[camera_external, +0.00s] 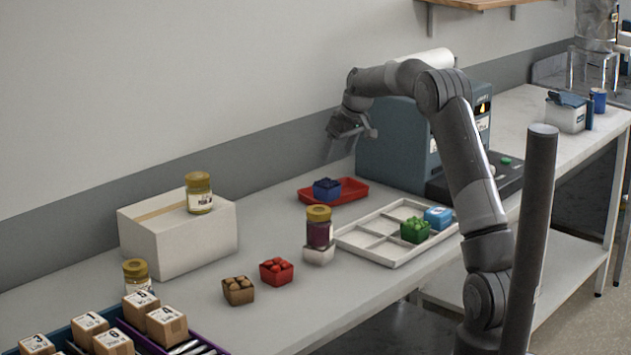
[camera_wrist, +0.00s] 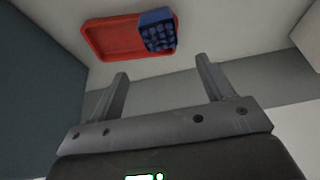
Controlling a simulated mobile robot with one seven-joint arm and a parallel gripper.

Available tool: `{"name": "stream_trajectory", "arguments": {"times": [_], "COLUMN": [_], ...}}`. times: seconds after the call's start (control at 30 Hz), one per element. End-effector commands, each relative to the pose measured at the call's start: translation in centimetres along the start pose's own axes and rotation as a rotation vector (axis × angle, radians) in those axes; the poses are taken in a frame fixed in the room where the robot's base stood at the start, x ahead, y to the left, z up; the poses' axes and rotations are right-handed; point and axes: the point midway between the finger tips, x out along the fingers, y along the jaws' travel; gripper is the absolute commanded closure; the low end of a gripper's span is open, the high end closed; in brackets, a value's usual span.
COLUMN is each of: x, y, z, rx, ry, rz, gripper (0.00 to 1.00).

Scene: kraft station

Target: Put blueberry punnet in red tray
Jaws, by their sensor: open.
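The blueberry punnet (camera_external: 326,190) is a small blue box of dark berries. It sits in the red tray (camera_external: 352,191), toward the tray's left side in the external view. In the wrist view the punnet (camera_wrist: 158,31) is at the right end of the red tray (camera_wrist: 105,41), upright as far as I can tell. My gripper (camera_external: 349,133) is above and behind the tray, apart from the punnet. Its two fingers (camera_wrist: 162,72) are spread with nothing between them.
A blue-grey machine (camera_external: 393,145) stands right behind the tray. A white divided tray (camera_external: 375,245) holds a green punnet (camera_external: 415,230) and a blue box (camera_external: 438,217). A jar (camera_external: 319,228) stands on a white block. A red punnet (camera_external: 276,271), brown punnet (camera_external: 238,290) and white carton (camera_external: 180,235) are further left.

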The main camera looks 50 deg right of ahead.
Motion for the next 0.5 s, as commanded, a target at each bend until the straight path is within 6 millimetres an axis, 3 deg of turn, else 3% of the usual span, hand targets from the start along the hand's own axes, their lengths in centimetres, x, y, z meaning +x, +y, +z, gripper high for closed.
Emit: {"name": "stream_trajectory", "arguments": {"times": [0.3, 0.37, 0.5], "x": [-1.9, -2.6, -6.2], "y": [-0.4, -1.2, -4.8], "z": [0.1, 0.2, 1.2], "rx": [-0.001, -0.003, -0.005], "ry": [0.001, 0.002, 0.01], "rz": [0.0, 0.0, 0.002], "gripper": [0.26, 0.26, 0.26]}}
